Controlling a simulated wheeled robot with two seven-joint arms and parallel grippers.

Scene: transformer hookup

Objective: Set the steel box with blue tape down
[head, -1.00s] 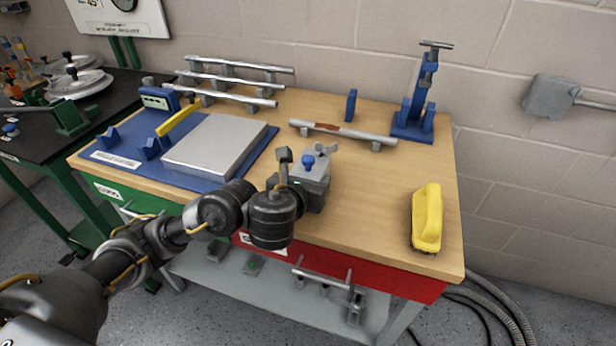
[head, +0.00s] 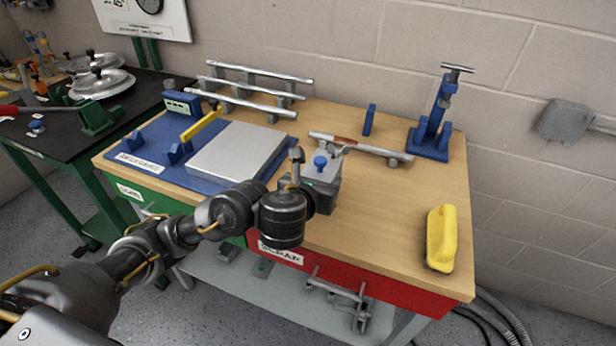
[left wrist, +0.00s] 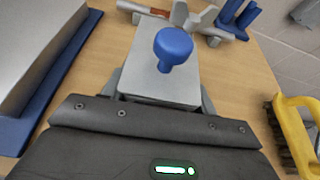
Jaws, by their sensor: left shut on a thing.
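A grey steel box (head: 325,192) with a blue knob (head: 320,162) on top is at the front middle of the wooden bench. I cannot make out blue tape on it. My left gripper (left wrist: 160,98) is shut on this box, with a finger at each side. The box top (left wrist: 150,75) and the knob (left wrist: 173,48) fill the middle of the left wrist view. The box looks upright. My wrist hides its near lower side in the head view, so I cannot tell whether it touches the bench. My right gripper is not in view.
A steel rod with a red-brown band (head: 375,147) lies just behind the box. A flat grey plate (head: 238,150) on a blue base is to the left. A yellow-handled brush (head: 441,236) is to the right. A blue stand (head: 429,142) is at the back. Bench (head: 395,215) is clear between box and brush.

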